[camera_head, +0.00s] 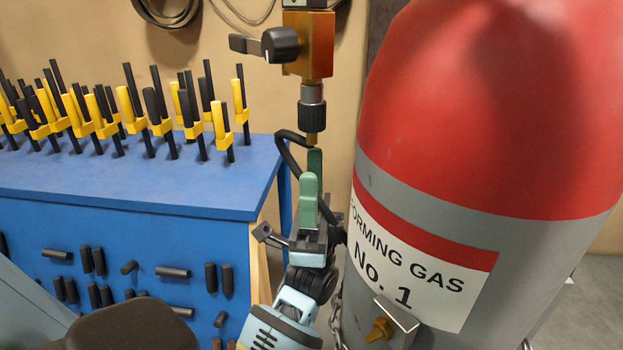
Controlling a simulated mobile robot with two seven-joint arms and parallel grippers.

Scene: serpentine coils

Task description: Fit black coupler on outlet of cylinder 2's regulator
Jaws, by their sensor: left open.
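The cylinder in view (480,260) is grey with a red top and is labelled "FORMING GAS No. 1". Cylinder 2 is not identifiable here. My right gripper is not in view.
A blue bench (130,190) at left carries several yellow-and-black clamps (130,105), with black cylindrical pieces (170,272) on its front. A brass fitting (379,329) on a plate sticks out from the cylinder's lower front. Coiled hoses (168,12) hang on the tan wall.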

